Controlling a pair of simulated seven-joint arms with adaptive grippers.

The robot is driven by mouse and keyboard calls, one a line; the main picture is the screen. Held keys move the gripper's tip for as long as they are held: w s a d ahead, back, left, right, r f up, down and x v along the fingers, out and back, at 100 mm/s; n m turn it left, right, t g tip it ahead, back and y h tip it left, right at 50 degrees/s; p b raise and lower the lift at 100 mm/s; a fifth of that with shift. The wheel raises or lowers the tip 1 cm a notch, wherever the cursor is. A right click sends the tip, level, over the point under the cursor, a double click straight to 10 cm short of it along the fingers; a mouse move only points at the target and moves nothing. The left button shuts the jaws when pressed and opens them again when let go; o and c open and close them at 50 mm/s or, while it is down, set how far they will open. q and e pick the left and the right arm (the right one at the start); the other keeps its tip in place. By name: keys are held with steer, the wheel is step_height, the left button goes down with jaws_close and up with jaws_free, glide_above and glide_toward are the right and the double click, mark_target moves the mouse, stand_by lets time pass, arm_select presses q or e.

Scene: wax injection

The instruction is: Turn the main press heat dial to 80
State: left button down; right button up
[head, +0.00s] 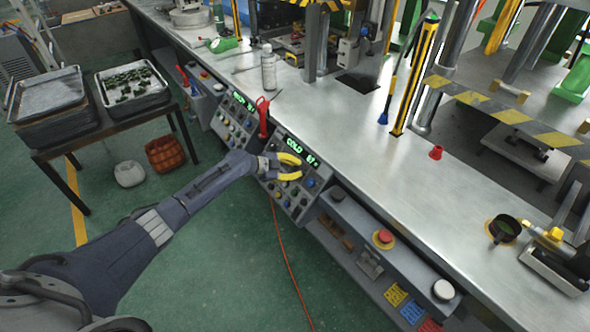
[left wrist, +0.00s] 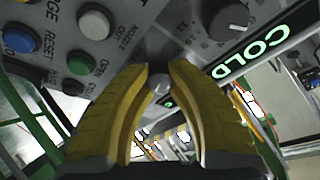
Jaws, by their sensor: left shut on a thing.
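The near control panel (head: 294,183) on the bench front has a green display reading COLD (head: 296,147) with a number I cannot read surely. My left gripper (head: 290,167), with yellow fingers, reaches this panel just below the display. In the left wrist view its fingertips (left wrist: 159,82) are closed around a small light-grey knob (left wrist: 160,88), partly hidden by the fingers. A larger dark-grey dial (left wrist: 228,20) with scale marks sits beside the COLD display (left wrist: 262,52), apart from the fingers. I cannot read which dial is held or its setting. My right gripper is not in view.
Blue (left wrist: 20,39), white (left wrist: 94,24) and green (left wrist: 81,62) buttons sit close to the fingers. A second panel (head: 238,122) and a red-handled tool (head: 263,115) are to the left. A red stop button (head: 383,238) is to the right. The benchtop (head: 380,165) is mostly clear.

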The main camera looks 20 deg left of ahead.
arm_select(q)
steer(key=shift+w+d+r+m+g, duration=0.1)
steer(key=shift+m+g, duration=0.2)
steer(key=shift+m, duration=0.85)
steer(key=shift+d+r+m+g, duration=0.1)
steer(key=shift+m+g, duration=0.2)
steer(key=shift+m, duration=0.85)
steer(key=c, duration=1.1)
jaws_free()
steer(key=shift+f, duration=0.15)
steer(key=shift+a, duration=0.1)
steer(key=shift+s+a+r, duration=0.25)
steer(key=shift+s+a, duration=0.1)
steer(key=shift+a, duration=0.05)
steer(key=v, duration=1.1)
steer(key=shift+d, duration=0.15)
